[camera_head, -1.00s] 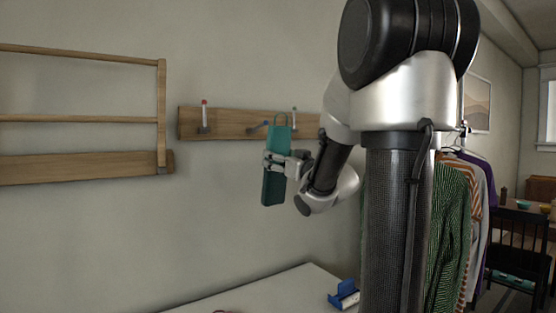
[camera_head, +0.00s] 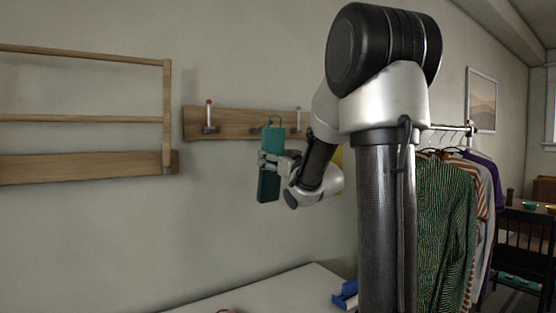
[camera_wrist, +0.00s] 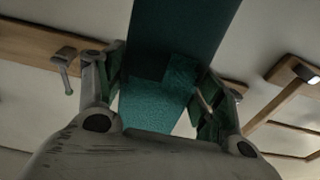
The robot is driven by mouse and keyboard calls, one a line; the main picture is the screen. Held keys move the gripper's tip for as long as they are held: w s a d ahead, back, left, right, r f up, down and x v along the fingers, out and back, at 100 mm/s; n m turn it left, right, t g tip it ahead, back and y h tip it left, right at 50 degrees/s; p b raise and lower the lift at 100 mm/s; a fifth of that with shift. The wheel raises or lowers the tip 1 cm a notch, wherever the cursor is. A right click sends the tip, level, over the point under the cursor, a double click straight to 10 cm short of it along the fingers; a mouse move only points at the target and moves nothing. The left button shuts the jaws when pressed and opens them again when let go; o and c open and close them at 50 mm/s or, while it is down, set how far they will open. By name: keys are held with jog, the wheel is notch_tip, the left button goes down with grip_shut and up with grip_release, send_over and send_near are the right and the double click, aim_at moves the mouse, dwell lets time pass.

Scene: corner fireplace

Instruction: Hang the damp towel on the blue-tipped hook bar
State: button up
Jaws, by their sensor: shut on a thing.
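A folded teal towel (camera_head: 269,181) hangs upright in my gripper (camera_head: 270,162), which is shut on it. In the wrist view the towel (camera_wrist: 165,90) runs between both fingers (camera_wrist: 158,92). A small loop at its top lies in front of the wooden hook bar (camera_head: 235,124) on the wall. A little blue shows beside the loop; I cannot tell whether the loop is around the blue-tipped hook, which the towel mostly covers. A red-tipped hook (camera_head: 209,116) is on the left of the bar. Another hook (camera_head: 298,120) is right of the towel, its tip colour unclear.
A wooden wall rack (camera_head: 166,110) is left of the bar. A white surface (camera_head: 290,287) with a blue object (camera_head: 346,295) lies below. A clothes rail with hanging clothes (camera_head: 447,215) stands at the right. The wall below the bar is clear.

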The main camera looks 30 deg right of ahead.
jog(key=shift+w+a+f, duration=0.1)
jog(key=shift+w+f, duration=0.05)
jog(key=shift+w, duration=2.2)
jog(key=w, duration=0.1)
jog(key=w+f, duration=0.1)
jog(key=w, duration=0.1)
jog(key=w+f, duration=0.1)
jog(key=shift+w, duration=0.2)
jog(key=shift+f, duration=0.15)
